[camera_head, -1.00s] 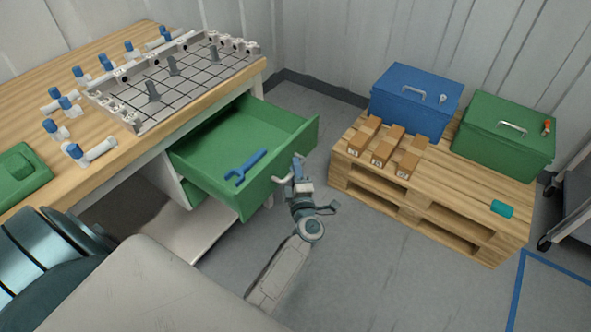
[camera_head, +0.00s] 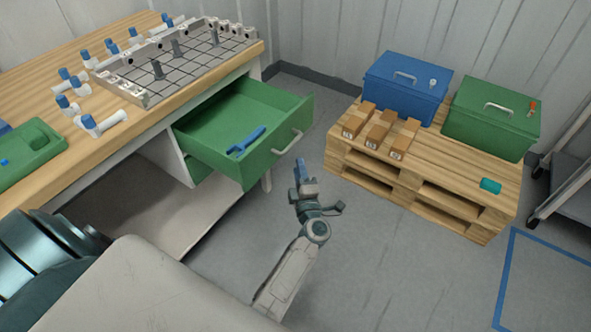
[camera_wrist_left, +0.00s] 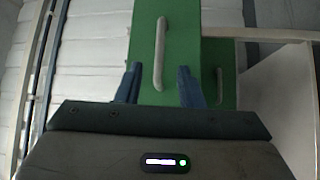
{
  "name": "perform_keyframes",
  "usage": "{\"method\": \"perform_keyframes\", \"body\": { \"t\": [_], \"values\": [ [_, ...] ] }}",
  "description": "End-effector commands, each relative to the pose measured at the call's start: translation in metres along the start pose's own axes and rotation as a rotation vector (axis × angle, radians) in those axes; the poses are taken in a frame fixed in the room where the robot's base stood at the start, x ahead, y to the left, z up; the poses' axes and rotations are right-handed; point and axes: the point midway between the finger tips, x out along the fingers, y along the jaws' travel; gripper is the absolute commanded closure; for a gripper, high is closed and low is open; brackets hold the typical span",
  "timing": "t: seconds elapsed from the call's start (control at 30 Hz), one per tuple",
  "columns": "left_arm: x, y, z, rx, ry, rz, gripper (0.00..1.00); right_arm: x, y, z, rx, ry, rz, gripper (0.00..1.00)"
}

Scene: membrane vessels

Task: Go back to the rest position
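My left gripper (camera_head: 301,166) is in front of the open green drawer (camera_head: 238,160), over bare floor. A gap shows between it and the drawer's pale handle (camera_head: 287,141). In the left wrist view the two fingers of my left gripper (camera_wrist_left: 160,78) are spread with nothing between them. The handle (camera_wrist_left: 160,52) stands ahead of them on the green drawer front (camera_wrist_left: 180,30). A blue wrench (camera_head: 246,141) lies in the drawer. My right gripper does not show.
The wooden bench (camera_head: 52,88) carries a grey gridded rack (camera_head: 185,62) and several blue-capped white fittings. A pallet (camera_head: 455,190) holds a blue box (camera_head: 405,90), a green box (camera_head: 492,118) and small cartons. A cart (camera_head: 565,190) stands at right. The floor between is free.

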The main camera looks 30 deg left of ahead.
Motion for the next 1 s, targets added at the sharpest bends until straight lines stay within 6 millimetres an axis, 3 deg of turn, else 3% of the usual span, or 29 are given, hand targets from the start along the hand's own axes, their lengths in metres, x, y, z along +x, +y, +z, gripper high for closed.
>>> {"method": "perform_keyframes", "body": {
  "t": [0.67, 0.77, 0.9, 1.0],
  "values": [
    [-0.004, -0.006, 0.004, 0.039, -0.034, 0.001, 0.66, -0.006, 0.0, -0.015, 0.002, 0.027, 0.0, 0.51],
    [-0.018, -0.031, 0.013, 0.174, -0.158, -0.004, 0.66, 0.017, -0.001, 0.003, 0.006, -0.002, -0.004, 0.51],
    [-0.068, -0.106, 0.024, 0.501, -0.478, -0.045, 0.66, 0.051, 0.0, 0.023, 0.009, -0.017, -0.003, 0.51],
    [-0.116, -0.168, 0.016, 0.719, -0.705, -0.103, 0.66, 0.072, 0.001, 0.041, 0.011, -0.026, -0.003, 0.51]
  ]
}}
